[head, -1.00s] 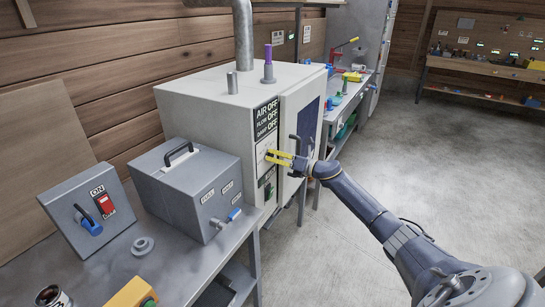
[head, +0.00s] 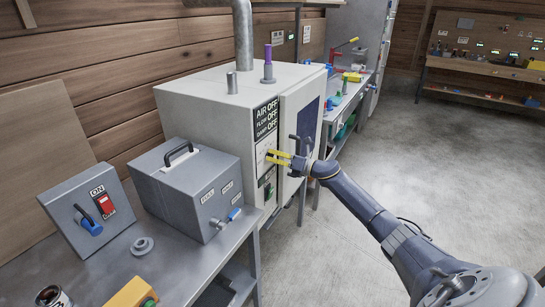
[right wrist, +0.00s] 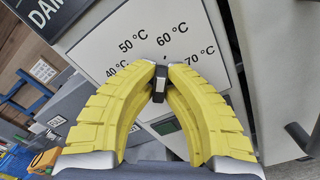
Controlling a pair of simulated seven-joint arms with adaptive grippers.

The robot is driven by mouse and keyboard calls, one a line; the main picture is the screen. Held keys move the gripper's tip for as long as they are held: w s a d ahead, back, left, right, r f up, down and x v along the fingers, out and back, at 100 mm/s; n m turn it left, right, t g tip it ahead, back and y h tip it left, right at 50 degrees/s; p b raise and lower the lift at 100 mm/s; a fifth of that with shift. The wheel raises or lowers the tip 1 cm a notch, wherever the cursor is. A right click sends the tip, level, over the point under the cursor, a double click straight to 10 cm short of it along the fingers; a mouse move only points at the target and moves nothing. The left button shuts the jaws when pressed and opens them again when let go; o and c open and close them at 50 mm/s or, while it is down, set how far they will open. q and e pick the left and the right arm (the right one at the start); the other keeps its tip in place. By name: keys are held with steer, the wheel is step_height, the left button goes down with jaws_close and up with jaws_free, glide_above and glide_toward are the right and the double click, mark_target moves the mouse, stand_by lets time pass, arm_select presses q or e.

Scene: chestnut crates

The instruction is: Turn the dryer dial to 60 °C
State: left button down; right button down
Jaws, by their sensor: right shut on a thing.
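The dryer (head: 205,110) is a pale grey cabinet with a pipe on top. Its white dial plate (right wrist: 110,35) fills the right wrist view and carries marks for 40, 50, 60 and 70 °C. My right gripper (head: 268,157) reaches the front panel from the right. In the right wrist view its yellow fingers (right wrist: 158,78) are shut on the dark dial knob (right wrist: 160,82), which they mostly cover. The 60 °C mark (right wrist: 172,34) is above and slightly right of the knob. The knob's exact setting is hard to tell. My left gripper is not in view.
A black sign (head: 265,119) reads AIR OFF, FLOW OFF, DAMP OFF. The dryer's door (head: 303,95) with a dark handle is just right of the panel. A grey box (head: 190,190) and a switch box (head: 90,207) stand on the bench at left. The floor at right is clear.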

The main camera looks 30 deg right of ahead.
steer(key=shift+r, duration=0.1)
steer(key=shift+m, duration=0.7)
steer(key=c, duration=1.5)
jaws_free()
steer(key=shift+w, duration=0.1)
steer(key=shift+o, duration=0.2)
steer(key=v, duration=1.2)
